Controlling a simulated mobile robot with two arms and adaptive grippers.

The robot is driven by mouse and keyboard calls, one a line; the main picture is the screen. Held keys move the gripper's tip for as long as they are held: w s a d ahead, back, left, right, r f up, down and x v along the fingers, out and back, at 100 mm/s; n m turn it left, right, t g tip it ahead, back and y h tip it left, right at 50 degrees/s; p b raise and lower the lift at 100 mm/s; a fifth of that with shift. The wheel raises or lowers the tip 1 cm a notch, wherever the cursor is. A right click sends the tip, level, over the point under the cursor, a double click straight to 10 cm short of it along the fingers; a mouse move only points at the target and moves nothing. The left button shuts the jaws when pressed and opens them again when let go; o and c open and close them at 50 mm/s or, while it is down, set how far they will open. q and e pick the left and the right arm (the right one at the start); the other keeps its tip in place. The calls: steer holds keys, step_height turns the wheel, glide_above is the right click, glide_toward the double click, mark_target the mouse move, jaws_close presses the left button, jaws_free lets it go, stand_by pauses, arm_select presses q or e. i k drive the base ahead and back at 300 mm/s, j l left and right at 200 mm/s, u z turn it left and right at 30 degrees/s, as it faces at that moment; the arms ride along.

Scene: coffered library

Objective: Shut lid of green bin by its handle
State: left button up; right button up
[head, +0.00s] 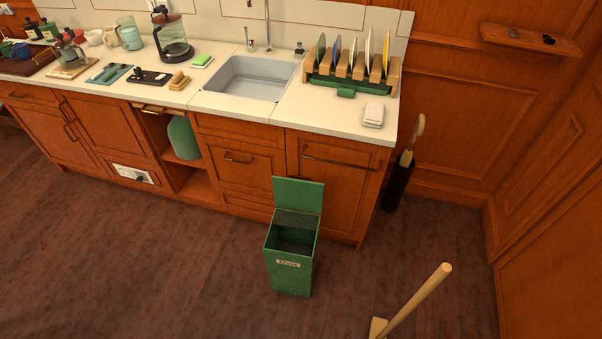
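The green bin (291,268) stands upright on the dark wood floor in front of the kitchen cabinets. It has a pale label (288,263) on its front. Its lid (298,194) is open and stands raised at the back edge of the bin. The inside of the bin shows dark and looks empty. I cannot make out a handle on the lid. Neither of my grippers is in the head view.
A counter (328,115) with a sink (250,78) and a dish rack (350,75) runs behind the bin. A pale wooden pole (418,298) leans up from the floor at the lower right. Floor left of the bin is clear.

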mark_target(292, 193)
steer(key=i+l+u, duration=0.25)
steer(key=i, duration=0.15)
steer(key=i+l+u, duration=0.1)
steer(key=i+u, duration=0.15)
steer(key=i, duration=0.2)
